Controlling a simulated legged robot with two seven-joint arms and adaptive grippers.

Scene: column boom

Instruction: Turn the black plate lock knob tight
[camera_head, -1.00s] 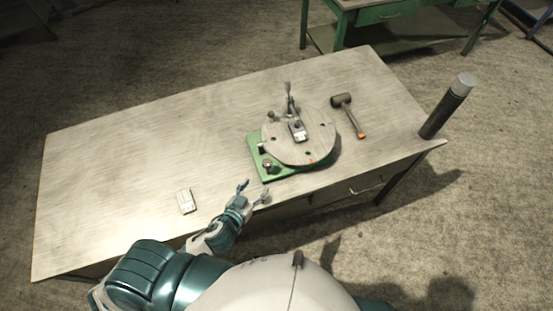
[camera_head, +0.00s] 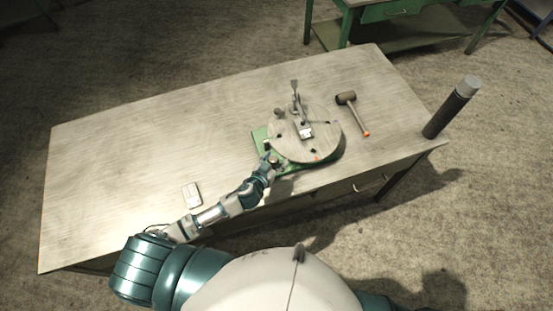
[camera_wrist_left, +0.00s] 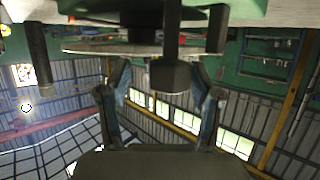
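The black plate lock knob (camera_wrist_left: 170,76) shows in the left wrist view, on a dark stem by the green base (camera_wrist_left: 190,12) and the round grey plate (camera_wrist_left: 95,47). My left gripper (camera_wrist_left: 162,72) is open, with one finger on each side of the knob. A gap shows at the left finger; whether the right finger touches the knob I cannot tell. In the head view my left gripper (camera_head: 272,164) is at the front left corner of the green base (camera_head: 259,135), beside the round plate (camera_head: 288,145), and mostly hides the knob. My right gripper is out of view.
A clamp with an upright lever (camera_head: 295,92) and a small block (camera_head: 306,133) sit on the plate. A grey block (camera_head: 192,195) lies on the table (camera_head: 130,160). A dark cylinder (camera_head: 448,112) stands at the right corner.

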